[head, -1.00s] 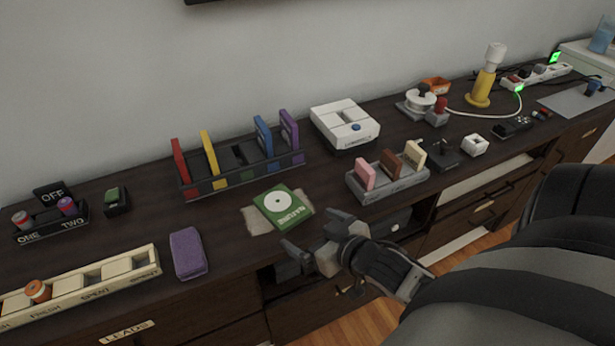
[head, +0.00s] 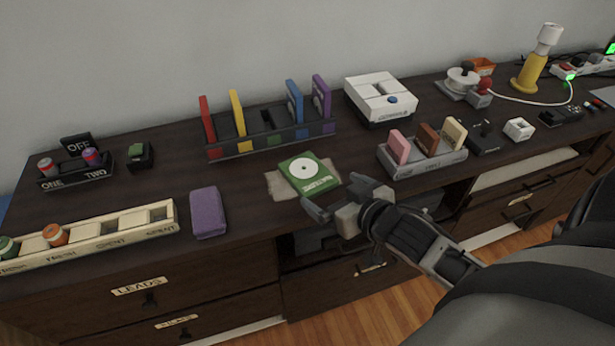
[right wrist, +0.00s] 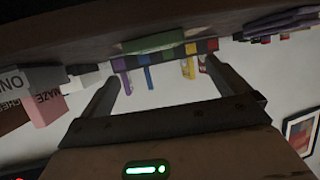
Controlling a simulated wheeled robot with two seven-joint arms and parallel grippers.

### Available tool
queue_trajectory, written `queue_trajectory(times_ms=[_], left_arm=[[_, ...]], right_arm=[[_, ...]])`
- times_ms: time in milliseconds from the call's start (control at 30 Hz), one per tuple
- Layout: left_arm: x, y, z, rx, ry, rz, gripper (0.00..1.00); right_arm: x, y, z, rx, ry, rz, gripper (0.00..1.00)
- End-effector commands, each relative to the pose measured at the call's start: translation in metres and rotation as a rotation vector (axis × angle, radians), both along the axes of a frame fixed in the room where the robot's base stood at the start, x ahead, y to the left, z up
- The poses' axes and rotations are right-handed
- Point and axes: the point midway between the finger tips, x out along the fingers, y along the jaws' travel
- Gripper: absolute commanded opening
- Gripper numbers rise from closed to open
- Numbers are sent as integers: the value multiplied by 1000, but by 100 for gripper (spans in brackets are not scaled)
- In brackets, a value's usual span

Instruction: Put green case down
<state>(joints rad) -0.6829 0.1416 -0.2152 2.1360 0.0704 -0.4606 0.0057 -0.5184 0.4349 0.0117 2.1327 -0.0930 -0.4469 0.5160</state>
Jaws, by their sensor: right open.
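The green case (head: 318,181), with a white disc printed on its face, lies flat on a tan cloth (head: 284,186) on the dark cabinet top. My right gripper (head: 337,196) is open and empty, just in front of and to the right of the case, apart from it. In the right wrist view, which looks upside down, the case shows as a thin green shape (right wrist: 150,42) beyond the open fingers (right wrist: 161,72). My left gripper is not in view.
A slotted rack (head: 270,140) behind the case holds red, yellow, blue and purple cases, with an empty middle slot. A grey tray (head: 425,164) with several small upright blocks stands to the right. A purple block (head: 208,212) lies to the left.

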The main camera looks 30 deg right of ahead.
Motion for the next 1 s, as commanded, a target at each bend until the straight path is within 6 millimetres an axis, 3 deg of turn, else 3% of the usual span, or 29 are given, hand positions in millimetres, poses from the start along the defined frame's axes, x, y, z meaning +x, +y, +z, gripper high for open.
queue_trajectory(times_ms=[133, 367, 700, 1000], left_arm=[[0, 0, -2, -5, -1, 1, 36], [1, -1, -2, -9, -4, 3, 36], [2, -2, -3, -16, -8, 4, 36], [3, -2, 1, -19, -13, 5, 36]], right_arm=[[27, 0, -11, -1, -1, 1, 100], [43, 0, -18, 0, 1, 1, 100], [84, -5, -35, 0, 1, 1, 100], [88, -4, -37, 1, 2, 2, 100]])
